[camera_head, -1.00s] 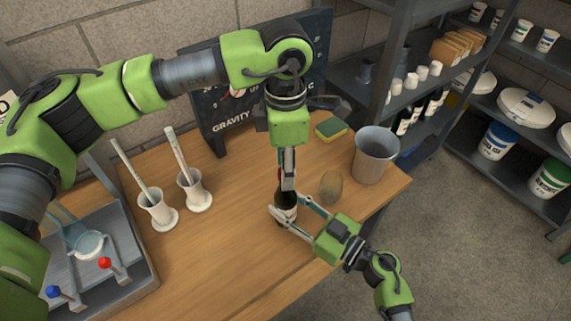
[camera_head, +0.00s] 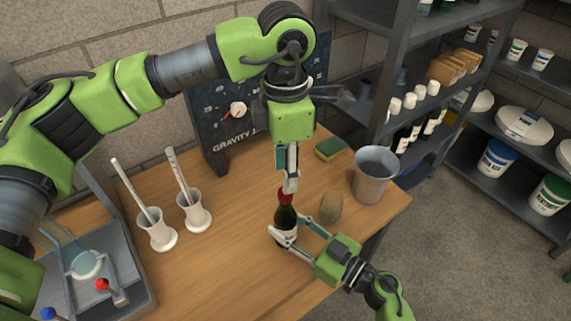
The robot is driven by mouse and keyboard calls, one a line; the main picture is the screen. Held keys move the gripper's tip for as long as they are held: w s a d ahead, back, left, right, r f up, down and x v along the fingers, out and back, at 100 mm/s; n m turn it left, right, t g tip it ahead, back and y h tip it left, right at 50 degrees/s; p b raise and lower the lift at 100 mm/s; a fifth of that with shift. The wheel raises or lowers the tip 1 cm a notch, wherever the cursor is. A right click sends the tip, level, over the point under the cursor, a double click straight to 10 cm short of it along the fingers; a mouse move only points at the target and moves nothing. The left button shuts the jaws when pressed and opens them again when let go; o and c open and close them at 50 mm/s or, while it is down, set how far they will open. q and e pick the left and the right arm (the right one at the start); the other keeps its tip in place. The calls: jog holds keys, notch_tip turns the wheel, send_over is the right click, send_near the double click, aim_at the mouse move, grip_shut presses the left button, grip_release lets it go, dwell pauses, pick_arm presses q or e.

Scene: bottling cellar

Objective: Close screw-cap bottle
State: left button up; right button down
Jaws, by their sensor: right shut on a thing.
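On the wooden table (camera_head: 215,262), a cork-coloured cup (camera_head: 330,207), a grey bucket (camera_head: 373,177) and a sponge (camera_head: 331,148) are right of the bottle. Two white cylinder stands (camera_head: 158,234) and a grey lever tray (camera_head: 140,289) are left. A gauge board (camera_head: 215,118) is behind.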

pick_arm(q)
notch_tip(320, 180, up, 3)
jog(key=n, duration=0.4)
jog(key=shift+f, duration=0.2)
jog(key=shift+f, duration=0.1)
jog(key=shift+f, duration=3.9)
grip_shut()
jog(key=shift+o, duration=0.9)
grip_release()
